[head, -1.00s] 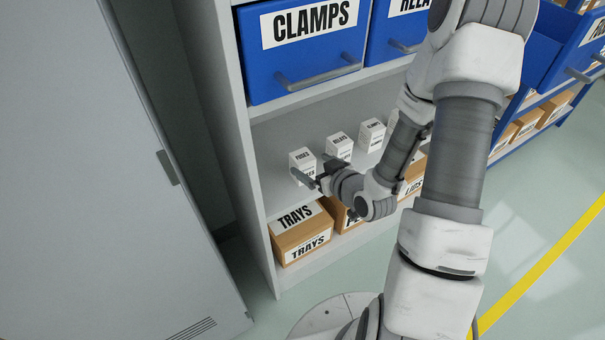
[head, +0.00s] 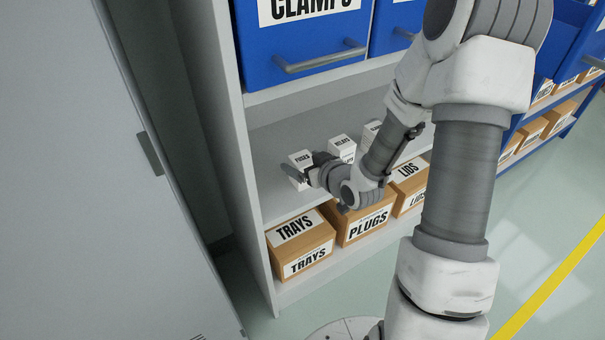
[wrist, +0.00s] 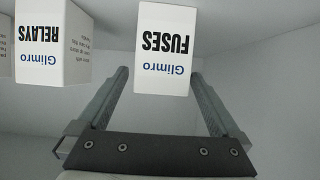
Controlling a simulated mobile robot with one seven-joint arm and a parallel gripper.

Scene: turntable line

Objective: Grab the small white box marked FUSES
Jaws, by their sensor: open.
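The small white FUSES box (head: 299,160) stands at the left end of a row of white boxes on the middle shelf. In the wrist view the FUSES box (wrist: 165,52) appears upside down, between and beyond the two fingers. My gripper (head: 300,172) is at the front of this box in the head view and hides part of it. In the wrist view my gripper (wrist: 160,85) is open, with a finger on either side of the box and a gap beside it. I cannot tell how deep the fingers reach around it.
The white RELAYS box (head: 342,146) stands just right of FUSES; it also shows in the wrist view (wrist: 52,42). Below are cardboard boxes marked TRAYS (head: 302,248) and PLUGS (head: 365,225). A blue CLAMPS bin (head: 300,40) is above. The cabinet's side wall (head: 225,130) is at left.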

